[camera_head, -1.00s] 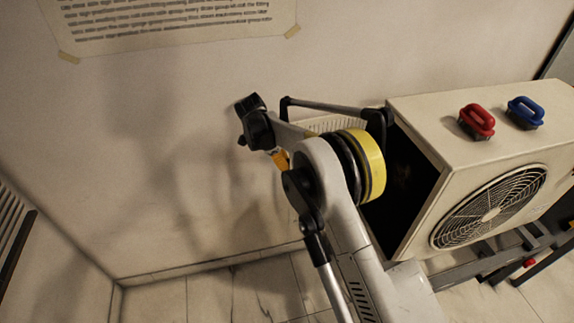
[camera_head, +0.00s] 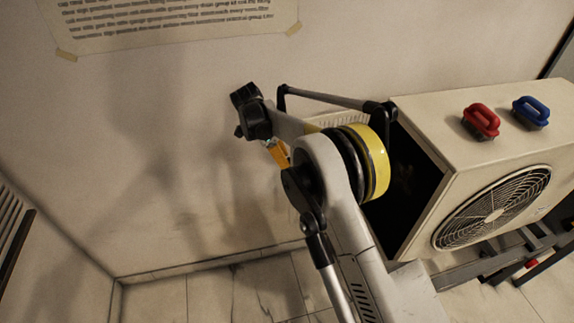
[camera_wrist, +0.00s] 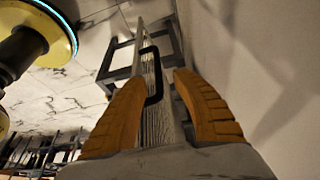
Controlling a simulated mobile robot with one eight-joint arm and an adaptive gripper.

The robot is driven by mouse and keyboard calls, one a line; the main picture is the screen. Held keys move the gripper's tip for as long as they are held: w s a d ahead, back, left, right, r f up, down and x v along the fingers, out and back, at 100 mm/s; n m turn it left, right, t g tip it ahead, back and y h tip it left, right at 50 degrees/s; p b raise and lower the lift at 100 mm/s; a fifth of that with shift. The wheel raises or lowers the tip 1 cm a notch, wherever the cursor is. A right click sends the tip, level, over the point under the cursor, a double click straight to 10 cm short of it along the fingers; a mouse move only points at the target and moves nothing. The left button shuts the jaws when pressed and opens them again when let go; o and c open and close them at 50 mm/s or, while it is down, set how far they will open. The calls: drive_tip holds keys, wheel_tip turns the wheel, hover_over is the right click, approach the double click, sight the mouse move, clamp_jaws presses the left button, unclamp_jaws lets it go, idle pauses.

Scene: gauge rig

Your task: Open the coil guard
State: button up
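In the head view, part of the guard (camera_head: 342,118) shows behind my arm, standing out from the unit's dark open side (camera_head: 408,185). My gripper (camera_wrist: 160,78) has its orange fingers apart, one on each side of the guard and handle. I cannot tell whether either finger touches. In the head view, my gripper (camera_head: 278,153) is a small orange patch, and my arm hides most of the guard.
The beige fan unit (camera_head: 470,150) stands at right on a dark metal frame (camera_head: 500,265). The wall (camera_head: 150,160) is close behind my arm and right of the gripper in the wrist view.

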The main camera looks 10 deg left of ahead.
drive_tip(key=v, duration=0.9)
drive_tip(key=shift+s+r, duration=0.2)
drive_tip(key=shift+s, duration=0.15)
drive_tip(key=shift+d, duration=0.1)
